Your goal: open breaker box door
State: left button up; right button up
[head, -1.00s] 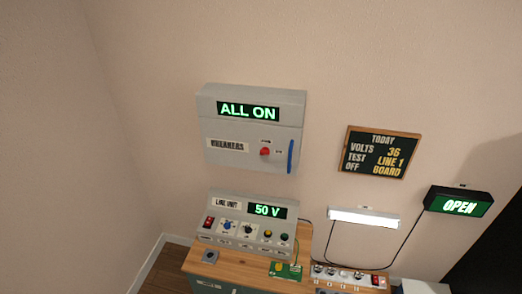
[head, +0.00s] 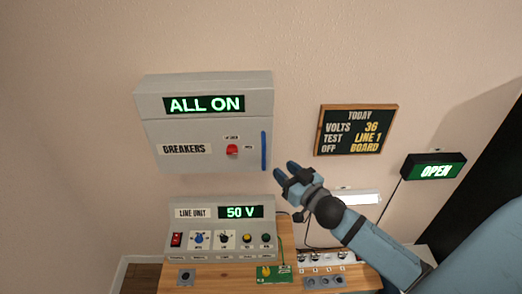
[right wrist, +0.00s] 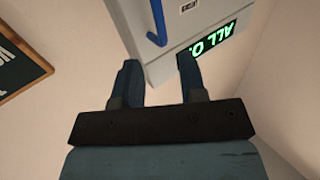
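The grey breaker box (head: 185,132) hangs on the wall in the head view, its door closed, with an "ALL ON" display on top and a red knob (head: 232,150) on its front. Its blue vertical handle (head: 264,151) is at the right edge of the door. My right gripper (head: 284,172) is just right of and below the handle, open and empty. In the right wrist view its two fingers (right wrist: 160,82) stand apart, with the blue handle (right wrist: 157,25) beyond them, not touched. My left gripper is not in view.
Below the box, the line unit (head: 222,226) showing 50 V stands on a wooden bench (head: 215,278) with a green circuit board (head: 273,274) and a power strip. A blackboard (head: 355,130), a lamp (head: 357,197) and an OPEN sign (head: 434,171) are on the wall to the right.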

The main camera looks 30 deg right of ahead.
aim_at(265, 153)
jog(key=w+p, duration=0.1)
jog(key=w, duration=0.9)
jog(key=shift+a, duration=0.2)
grip_shut()
